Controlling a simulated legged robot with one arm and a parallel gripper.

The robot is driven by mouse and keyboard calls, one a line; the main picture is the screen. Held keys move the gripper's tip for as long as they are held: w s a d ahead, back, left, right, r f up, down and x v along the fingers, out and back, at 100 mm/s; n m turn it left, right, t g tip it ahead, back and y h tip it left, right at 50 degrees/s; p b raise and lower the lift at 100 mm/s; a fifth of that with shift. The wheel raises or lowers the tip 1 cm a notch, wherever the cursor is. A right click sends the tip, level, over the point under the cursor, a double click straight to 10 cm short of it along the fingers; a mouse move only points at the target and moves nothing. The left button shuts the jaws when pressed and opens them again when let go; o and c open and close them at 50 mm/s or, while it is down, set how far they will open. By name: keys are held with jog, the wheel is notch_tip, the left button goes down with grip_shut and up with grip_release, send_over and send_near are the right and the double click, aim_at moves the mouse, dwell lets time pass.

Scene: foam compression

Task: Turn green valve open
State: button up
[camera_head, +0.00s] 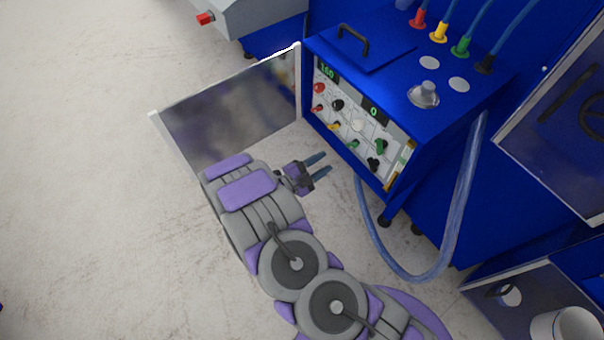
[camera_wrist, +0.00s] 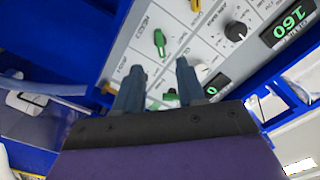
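The control panel (camera_head: 350,120) on the blue machine carries a larger green valve knob (camera_head: 381,146) at its right and a small green lever (camera_head: 354,144) at lower middle. My gripper (camera_head: 323,164) is open and empty in front of the panel, left of and below the green knob in the head view. In the wrist view the panel is upside down. My gripper's two fingers (camera_wrist: 160,66) are apart. The small green lever (camera_wrist: 159,42) shows just beyond the fingertips. A green part (camera_wrist: 170,94), apparently the larger knob, is seen between the fingers, mostly hidden.
Red, yellow, black and white controls crowd the panel; a black knob (camera_wrist: 237,30) is near the 160 display (camera_wrist: 288,25). A hose (camera_head: 450,225) loops below the machine. A white cup (camera_head: 566,326) is lower right.

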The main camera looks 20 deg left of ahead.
jog(key=v, duration=0.7)
jog(key=shift+d, duration=0.1)
